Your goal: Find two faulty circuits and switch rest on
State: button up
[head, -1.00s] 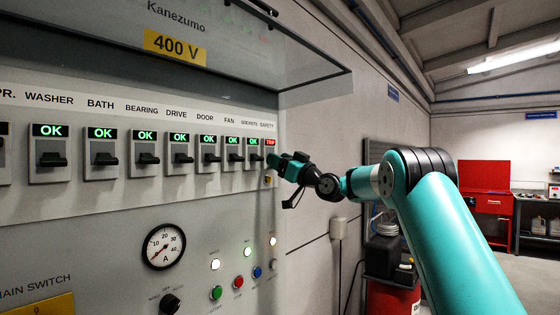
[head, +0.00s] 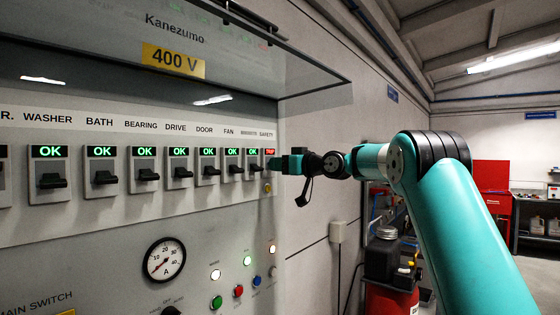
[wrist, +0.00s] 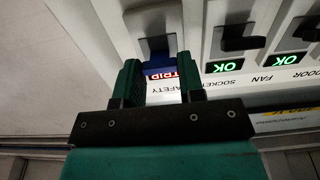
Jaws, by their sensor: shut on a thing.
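The breaker row runs across the grey panel (head: 100,225). The SAFETY circuit, at the right end, shows a red TRIP display (head: 270,152), which also shows in the wrist view (wrist: 181,81). My gripper (head: 276,165) is at this breaker and hides its lever in the head view. In the wrist view, my gripper (wrist: 159,72) has its fingers on either side of a dark blue lever (wrist: 157,62) and is shut on it. The WASHER (head: 52,181), BATH (head: 104,177), BEARING, DRIVE, DOOR, FAN and SOCKETS switches show green OK displays.
A raised clear cover (head: 300,85) overhangs the breakers. Below are an ammeter (head: 164,259), coloured buttons and lamps, and a main switch label at lower left. A black and red machine (head: 385,262) stands right of the panel. Open floor lies further back.

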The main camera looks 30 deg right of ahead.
jog(key=r+g+h+p, duration=0.1)
jog(key=g+p, duration=0.1)
jog(key=p, duration=0.2)
jog(key=r+g+p, duration=0.1)
jog(key=g+p, duration=0.1)
jog(key=p, duration=0.2)
jog(key=shift+w+r+g+h, duration=0.15)
jog(key=shift+w+g+h, duration=0.05)
jog(key=shift+g+h, duration=0.2)
jog(key=shift+p, duration=0.5)
jog(key=o, duration=0.9)
jog(key=shift+o, duration=0.2)
jog(key=b+v, duration=0.4)
jog(key=v, duration=1.3)
jog(key=shift+r, duration=0.3)
